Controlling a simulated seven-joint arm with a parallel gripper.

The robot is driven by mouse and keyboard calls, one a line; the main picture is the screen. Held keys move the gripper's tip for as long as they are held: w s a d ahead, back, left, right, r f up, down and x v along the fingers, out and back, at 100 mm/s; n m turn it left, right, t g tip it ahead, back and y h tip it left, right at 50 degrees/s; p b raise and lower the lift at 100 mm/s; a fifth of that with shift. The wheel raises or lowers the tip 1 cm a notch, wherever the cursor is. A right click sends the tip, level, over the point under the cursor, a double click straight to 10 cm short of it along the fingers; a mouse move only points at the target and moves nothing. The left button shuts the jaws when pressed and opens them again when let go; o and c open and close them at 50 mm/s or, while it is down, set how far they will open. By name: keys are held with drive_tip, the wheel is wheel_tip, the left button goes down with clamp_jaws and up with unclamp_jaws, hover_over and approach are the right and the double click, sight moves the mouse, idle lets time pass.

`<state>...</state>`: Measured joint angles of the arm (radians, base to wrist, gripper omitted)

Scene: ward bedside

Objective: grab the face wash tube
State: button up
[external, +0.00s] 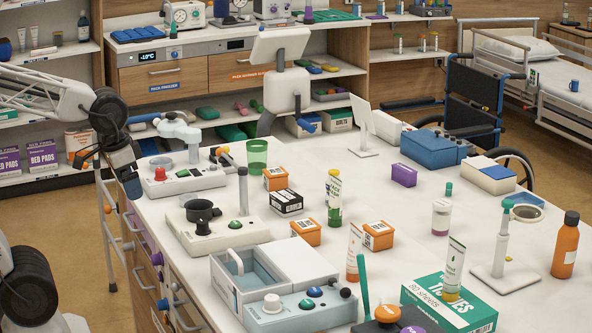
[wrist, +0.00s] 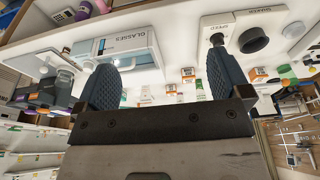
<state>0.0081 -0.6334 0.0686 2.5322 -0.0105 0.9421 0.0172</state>
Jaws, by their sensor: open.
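My gripper (external: 131,180) hangs off the left edge of the white counter (external: 370,205), open and empty. Its two dark fingers are spread apart in the wrist view (wrist: 160,78), with nothing between them.
Between my gripper and the tubes stand a device with a red button (external: 185,180), a device with a black cup (external: 215,232) and a green cup (external: 257,156). Several orange boxes (external: 305,231) and a tissue box (external: 450,302) surround the tubes. A monitor (external: 280,45) rises behind.

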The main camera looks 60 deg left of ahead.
sight(335, 179)
drive_tip(key=w+a+f+t+y, duration=0.1)
drive_tip(key=w+a+t, duration=0.15)
drive_tip(key=w, duration=1.25)
drive_tip(key=w+a+f+t, duration=0.1)
drive_tip(key=w+a+t, duration=0.15)
drive_tip(key=w, duration=1.15)
drive_tip(key=w+a+f+t, duration=0.2)
drive_tip(key=w+f, duration=0.1)
drive_tip(key=w, duration=0.5)
drive_tip(key=w+a+f+t, duration=0.2)
drive_tip(key=w+f, duration=0.1)
drive_tip(key=w, duration=0.5)
drive_tip(key=w+a+f+t, duration=0.2)
drive_tip(key=w+f, duration=0.2)
drive_tip(key=w, duration=0.4)
drive_tip(key=shift+n, duration=0.4)
drive_tip(key=shift+x, duration=1.2)
drive_tip(key=shift+w+f, duration=0.1)
drive_tip(key=shift+x, duration=2.5)
